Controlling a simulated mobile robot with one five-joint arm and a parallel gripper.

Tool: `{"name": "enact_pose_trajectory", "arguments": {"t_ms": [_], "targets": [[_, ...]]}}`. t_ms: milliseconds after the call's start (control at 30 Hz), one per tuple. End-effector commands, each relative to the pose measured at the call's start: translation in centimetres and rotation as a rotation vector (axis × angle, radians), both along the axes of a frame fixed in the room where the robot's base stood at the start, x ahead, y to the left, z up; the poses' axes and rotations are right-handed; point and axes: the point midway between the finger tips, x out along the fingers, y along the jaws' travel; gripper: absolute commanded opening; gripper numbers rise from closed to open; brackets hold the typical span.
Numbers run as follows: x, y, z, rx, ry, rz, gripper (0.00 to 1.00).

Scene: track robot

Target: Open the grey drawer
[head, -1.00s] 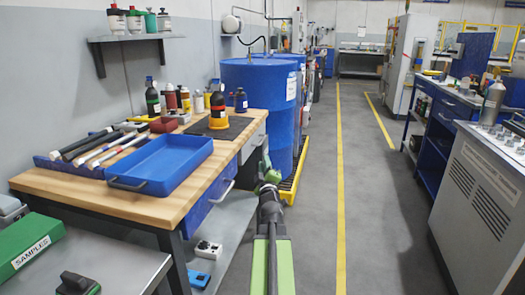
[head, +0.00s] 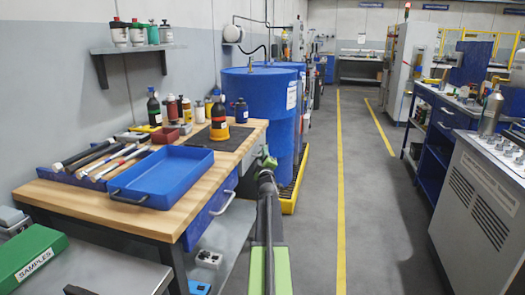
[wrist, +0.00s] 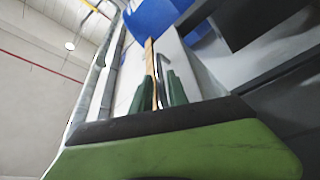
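The grey drawer (head: 248,161) is in the far end of the wooden-topped workbench, above the lower shelf, and looks closed. Its pale front fills the middle of the wrist view (wrist: 181,62), with a thin grey handle (wrist: 163,70) on it. My gripper (head: 266,158) is beside the drawer front in the head view, and its tips are hard to make out there. In the wrist view its two green fingers (wrist: 166,82) are apart, with the handle showing between them. I cannot tell whether they touch it.
A blue drawer (head: 208,216) with a handle sits nearer in the same bench. A blue tray (head: 112,191), tools and bottles lie on top. Blue drums (head: 262,85) stand just beyond on a yellow-edged pallet. The aisle (head: 375,190) to the right is clear.

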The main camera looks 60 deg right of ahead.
Motion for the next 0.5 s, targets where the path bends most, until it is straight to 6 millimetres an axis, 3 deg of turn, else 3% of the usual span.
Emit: {"name": "enact_pose_trajectory", "arguments": {"t_ms": [133,467,500], "targets": [[1.05,-1.43,0.42,0.0,0.0,0.0,0.2],[1.17,-1.62,0.4,0.001,0.0,-0.001,0.2],[1.17,-1.63,0.4,0.001,0.0,-0.001,0.15]]}}
